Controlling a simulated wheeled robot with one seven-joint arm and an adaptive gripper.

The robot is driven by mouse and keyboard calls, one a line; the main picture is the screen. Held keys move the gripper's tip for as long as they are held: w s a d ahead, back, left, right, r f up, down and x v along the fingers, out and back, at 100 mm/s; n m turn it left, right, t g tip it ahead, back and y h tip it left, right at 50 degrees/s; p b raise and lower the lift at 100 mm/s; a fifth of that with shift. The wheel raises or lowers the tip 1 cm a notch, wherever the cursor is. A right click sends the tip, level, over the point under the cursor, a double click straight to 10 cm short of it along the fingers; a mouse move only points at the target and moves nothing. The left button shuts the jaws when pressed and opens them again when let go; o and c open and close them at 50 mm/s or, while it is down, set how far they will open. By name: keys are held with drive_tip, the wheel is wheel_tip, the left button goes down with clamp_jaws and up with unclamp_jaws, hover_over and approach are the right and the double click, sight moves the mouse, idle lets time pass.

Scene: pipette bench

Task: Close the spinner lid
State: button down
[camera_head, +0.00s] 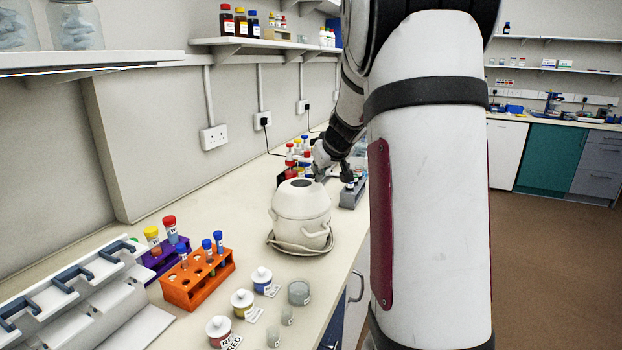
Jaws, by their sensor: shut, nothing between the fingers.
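The spinner (301,227) is a white, rounded device on the bench, with a cable looped around its base. Its domed lid (299,198) has a dark round opening on top and appears to be down on the body, with a seam between them. From this angle I cannot tell whether it is fully closed. My gripper (320,162) is small in view, just behind and above the spinner's lid, and looks shut and empty. I cannot tell whether it touches the lid. My arm hides part of the bench behind it.
An orange rack (198,281) with blue-capped tubes and a purple rack (160,262) stand left of the spinner. Small lidded pots (242,301) and a grey pot (299,292) are in front. A grey rack (351,194) is behind, right. Some bench by the wall is clear.

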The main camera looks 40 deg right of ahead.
drive_tip(key=shift+s+d+f+b, duration=0.15)
drive_tip(key=shift+d+f+b, duration=0.3)
drive_tip(key=shift+b, duration=0.5)
drive_tip(key=shift+s+d+f+b, duration=0.1)
drive_tip(key=shift+d+f+b, duration=0.15)
drive_tip(key=shift+f+b, duration=0.5)
drive_tip(key=shift+r+b, duration=0.2)
drive_tip(key=shift+b, duration=0.1)
drive_tip(key=shift+s, duration=0.1)
